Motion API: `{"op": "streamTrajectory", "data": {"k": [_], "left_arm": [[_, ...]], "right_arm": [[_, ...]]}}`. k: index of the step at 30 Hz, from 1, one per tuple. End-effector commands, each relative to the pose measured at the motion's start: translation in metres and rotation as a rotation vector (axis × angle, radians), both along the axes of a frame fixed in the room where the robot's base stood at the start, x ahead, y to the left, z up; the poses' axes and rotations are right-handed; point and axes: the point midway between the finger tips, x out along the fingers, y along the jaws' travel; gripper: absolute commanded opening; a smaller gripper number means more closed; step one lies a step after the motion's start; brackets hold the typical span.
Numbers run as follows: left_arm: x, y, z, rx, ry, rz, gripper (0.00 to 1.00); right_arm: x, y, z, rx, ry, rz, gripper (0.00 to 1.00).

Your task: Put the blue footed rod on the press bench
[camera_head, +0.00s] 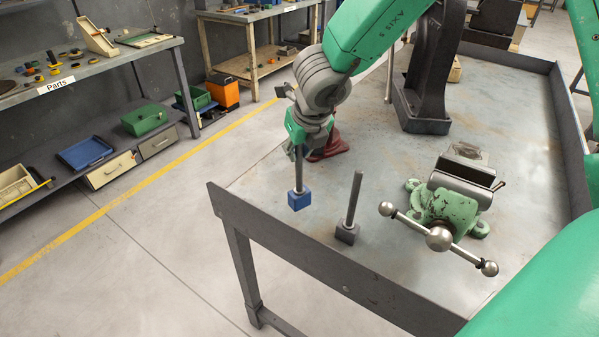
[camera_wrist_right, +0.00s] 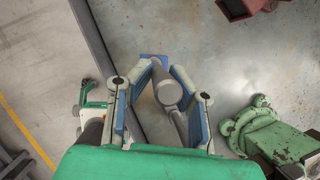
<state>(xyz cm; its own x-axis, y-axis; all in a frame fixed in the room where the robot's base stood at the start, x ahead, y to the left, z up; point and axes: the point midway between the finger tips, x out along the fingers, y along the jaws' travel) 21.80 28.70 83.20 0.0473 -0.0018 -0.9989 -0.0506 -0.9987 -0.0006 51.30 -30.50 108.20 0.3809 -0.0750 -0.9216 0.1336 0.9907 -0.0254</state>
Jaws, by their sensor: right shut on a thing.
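The blue footed rod is a grey upright rod with a blue block foot (camera_head: 299,199). My right gripper (camera_head: 298,140) is shut on its upper part and holds it upright, foot down. The foot appears over the press bench (camera_head: 262,185), just inside the raised edge; I cannot tell whether it touches the top. In the right wrist view the blue foot (camera_wrist_right: 153,61) shows beyond the fingers, partly hidden by the rod and fingers. My left gripper is not in view.
A similar rod with a dark grey foot (camera_head: 347,233) stands close by, right of the blue foot. A green vise (camera_head: 447,205) with a ball-ended handle stands further right. A dark press frame (camera_head: 425,90) and a red object (camera_head: 328,148) are behind. The bench has raised edges.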

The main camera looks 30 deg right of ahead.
Motion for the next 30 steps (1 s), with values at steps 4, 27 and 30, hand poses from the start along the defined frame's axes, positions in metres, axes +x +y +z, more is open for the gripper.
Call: {"op": "streamTrajectory", "data": {"k": [4,27,30], "left_arm": [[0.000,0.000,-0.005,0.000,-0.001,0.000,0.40],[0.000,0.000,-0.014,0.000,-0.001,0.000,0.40],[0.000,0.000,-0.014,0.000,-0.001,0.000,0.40]], "right_arm": [[0.001,-0.004,-0.012,0.004,-0.003,-0.002,0.00],[0.000,-0.003,-0.042,0.003,0.001,-0.001,0.36],[0.000,-0.004,-0.042,0.003,0.001,-0.002,0.36]]}}
